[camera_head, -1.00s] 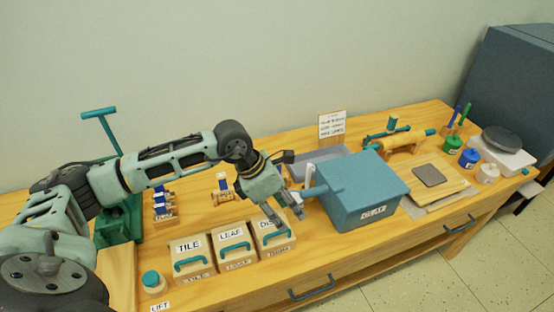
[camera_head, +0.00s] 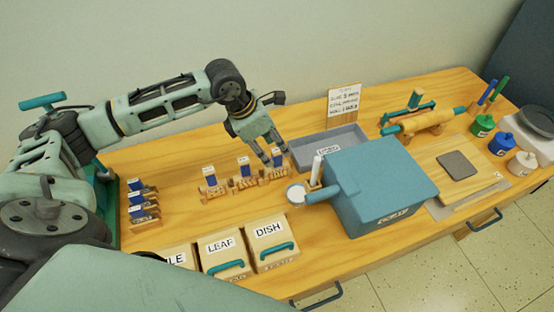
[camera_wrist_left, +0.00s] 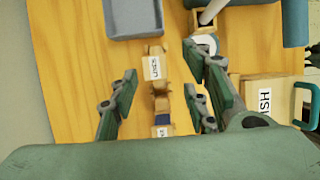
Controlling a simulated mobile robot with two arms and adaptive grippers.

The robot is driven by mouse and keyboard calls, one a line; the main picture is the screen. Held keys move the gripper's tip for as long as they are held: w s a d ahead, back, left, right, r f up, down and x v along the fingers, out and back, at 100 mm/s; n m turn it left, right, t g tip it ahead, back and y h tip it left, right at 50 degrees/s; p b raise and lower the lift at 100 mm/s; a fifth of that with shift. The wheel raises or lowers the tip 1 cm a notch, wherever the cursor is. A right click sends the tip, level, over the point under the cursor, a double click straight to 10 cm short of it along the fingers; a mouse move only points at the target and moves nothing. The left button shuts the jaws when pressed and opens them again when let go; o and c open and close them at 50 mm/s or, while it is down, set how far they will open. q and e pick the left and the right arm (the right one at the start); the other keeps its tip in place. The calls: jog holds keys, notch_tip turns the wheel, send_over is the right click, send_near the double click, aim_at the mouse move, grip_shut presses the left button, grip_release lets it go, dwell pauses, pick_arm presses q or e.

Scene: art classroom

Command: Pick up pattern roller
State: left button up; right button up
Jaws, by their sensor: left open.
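Small wooden pieces with white-and-blue tags, seemingly the pattern rollers, stand in a row on the table, one at the left (camera_head: 212,182) and one in the middle (camera_head: 245,170). The right end of the row is partly hidden by my left gripper (camera_head: 273,158), which hangs above it with fingers pointing down. In the left wrist view, the open fingers of my left gripper (camera_wrist_left: 160,95) straddle a line of wooden pieces, with a white-tagged one (camera_wrist_left: 155,68) between them. Nothing is held, and I cannot read the tags. My right gripper is not in view.
A grey tray (camera_head: 325,147) lies behind the row, and a blue box (camera_head: 384,185) with a white cylinder beside it stands right. Boxes marked LEAF (camera_head: 222,262) and DISH (camera_head: 273,252) line the front. Tagged pieces (camera_head: 143,203) stand left. A large roller (camera_head: 425,122) lies further right.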

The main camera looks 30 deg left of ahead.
aim_at(273, 151)
pick_arm(q)
jog(key=shift+s+f+b, duration=0.1)
jog(key=shift+f+b, duration=0.45)
jog(key=shift+f, duration=0.1)
jog(key=shift+f+b, duration=0.3)
jog(key=shift+f, duration=0.05)
jog(key=shift+w+a+f, duration=0.1)
jog(key=shift+w+f, duration=0.05)
jog(key=shift+w, duration=0.15)
jog(key=shift+w+f, duration=0.25)
jog(key=shift+f, duration=0.45)
jog(key=shift+w+d+f+p, duration=0.15)
jog(key=shift+d+f+p, duration=0.25)
jog(key=shift+f+p, duration=0.25)
jog(key=x, duration=0.2)
jog(key=p+x, duration=0.1)
jog(key=x, duration=0.1)
jog(key=shift+a, duration=0.25)
jog(key=shift+w+d+f, duration=0.1)
jog(key=shift+f, duration=0.3)
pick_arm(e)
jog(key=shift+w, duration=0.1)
